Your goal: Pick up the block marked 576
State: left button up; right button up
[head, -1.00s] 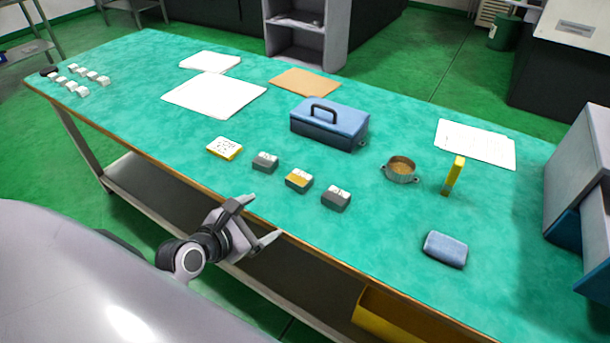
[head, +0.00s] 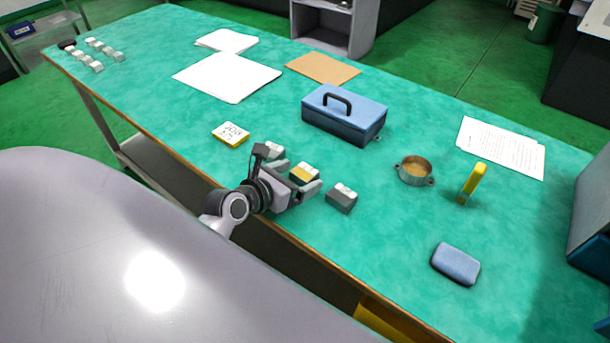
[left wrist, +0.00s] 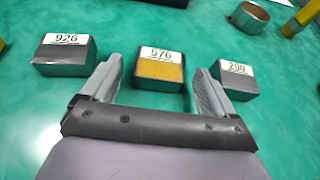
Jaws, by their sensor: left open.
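The block marked 576 (left wrist: 160,70) has a white label on top and a yellow front face; it stands on the green table between and just beyond my open fingers. In the head view this block (head: 304,174) is partly hidden behind my left gripper (head: 286,172). In the left wrist view my left gripper (left wrist: 158,90) is open and empty, its fingertips near the block's two sides. A grey block marked 926 (left wrist: 64,55) stands to the left, and a grey block that seems marked 290 (left wrist: 234,78) to the right. My right gripper is not in view.
A yellow and white block (head: 231,134) lies left of the row. A blue toolbox (head: 344,116) stands behind it. A round tin (head: 414,171), a yellow upright item (head: 473,183) and a blue pouch (head: 456,264) are to the right. Papers (head: 228,77) lie farther back.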

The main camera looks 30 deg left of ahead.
pick_arm(q)
jog(key=shift+x, duration=0.8)
jog(key=shift+c, duration=0.3)
jog(key=shift+r, duration=0.15)
jog(key=c, duration=1.4)
